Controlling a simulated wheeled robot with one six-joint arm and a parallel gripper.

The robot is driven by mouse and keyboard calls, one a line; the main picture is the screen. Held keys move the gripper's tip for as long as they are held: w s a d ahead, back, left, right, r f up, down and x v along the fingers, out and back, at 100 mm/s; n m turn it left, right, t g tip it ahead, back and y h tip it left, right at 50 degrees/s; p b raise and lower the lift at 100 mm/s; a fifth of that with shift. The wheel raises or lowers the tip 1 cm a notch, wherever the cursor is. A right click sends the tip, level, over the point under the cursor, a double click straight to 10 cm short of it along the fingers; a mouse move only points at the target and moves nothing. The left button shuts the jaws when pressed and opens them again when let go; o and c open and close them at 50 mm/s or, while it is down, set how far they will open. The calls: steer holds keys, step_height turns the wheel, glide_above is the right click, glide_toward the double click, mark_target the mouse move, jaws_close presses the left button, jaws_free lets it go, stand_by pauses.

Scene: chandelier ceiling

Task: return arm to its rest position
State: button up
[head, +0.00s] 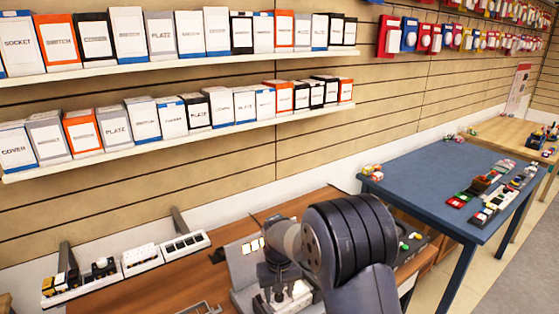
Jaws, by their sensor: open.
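My arm reaches up from the bottom of the head view, its dark ribbed joint bent over a wooden workbench (130,292). My gripper (279,294) points down at the end of it, low over the bench, and is open. A whitish piece (297,298) shows right by the fingertips. I cannot tell whether the fingers touch it. My arm hides part of the bench and what lies behind it.
A rail with white sockets and switches (140,258) stands on the bench at left. Two shelves of boxes (180,55) line the wall above. A blue table (430,172) with small coloured parts stands at right. Grey floor (520,270) is clear at far right.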

steer(key=shift+n+p, duration=0.55)
steer(key=shift+n, duration=1.05)
